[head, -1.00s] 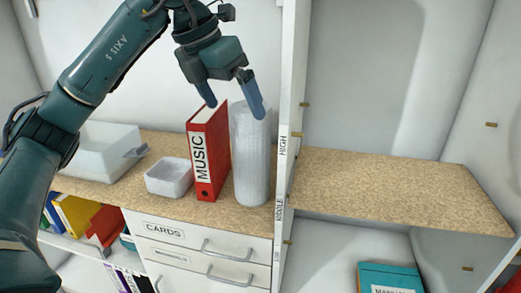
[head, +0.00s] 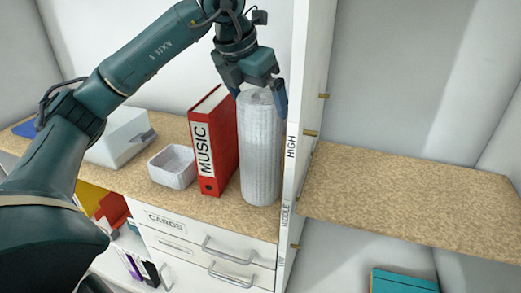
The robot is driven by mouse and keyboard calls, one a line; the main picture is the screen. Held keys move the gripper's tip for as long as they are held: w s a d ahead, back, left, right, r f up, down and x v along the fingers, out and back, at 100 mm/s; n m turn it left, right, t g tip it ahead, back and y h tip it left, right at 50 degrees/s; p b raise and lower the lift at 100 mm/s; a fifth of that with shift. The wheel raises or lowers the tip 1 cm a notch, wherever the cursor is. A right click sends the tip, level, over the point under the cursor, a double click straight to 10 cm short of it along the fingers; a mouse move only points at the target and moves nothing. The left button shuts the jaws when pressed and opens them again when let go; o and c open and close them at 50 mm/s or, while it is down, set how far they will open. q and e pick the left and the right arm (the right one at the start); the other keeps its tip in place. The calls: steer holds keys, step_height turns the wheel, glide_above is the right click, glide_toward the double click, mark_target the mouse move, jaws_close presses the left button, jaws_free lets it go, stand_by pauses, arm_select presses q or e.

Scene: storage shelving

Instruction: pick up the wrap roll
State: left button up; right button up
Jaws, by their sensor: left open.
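The wrap roll (head: 260,150) is a whitish, textured cylinder. It stands upright on the wood-look shelf top, between the red MUSIC binder and the white upright panel. My left gripper (head: 258,92) is open at the top of the roll, pointing down. One blue fingertip shows at the right of the roll's top, close to the panel. The other finger shows only in part, near the binder's top. I cannot tell whether either finger touches the roll. My right gripper is not in view.
The red MUSIC binder (head: 213,145) stands close on the roll's left. A small white tray (head: 173,180) and a larger white bin (head: 120,135) are further left. The white panel (head: 300,130) labelled HIGH stands close on the right. The right-hand shelf (head: 410,200) is empty where visible.

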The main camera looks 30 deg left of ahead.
arm_select(q)
steer(key=x, duration=0.2)
steer(key=p+x, duration=0.1)
steer(key=x, duration=0.2)
steer(key=shift+w+r, duration=0.1)
steer(key=shift+w, duration=0.15)
steer(key=shift+c, duration=0.3)
steer(key=c, duration=1.1)
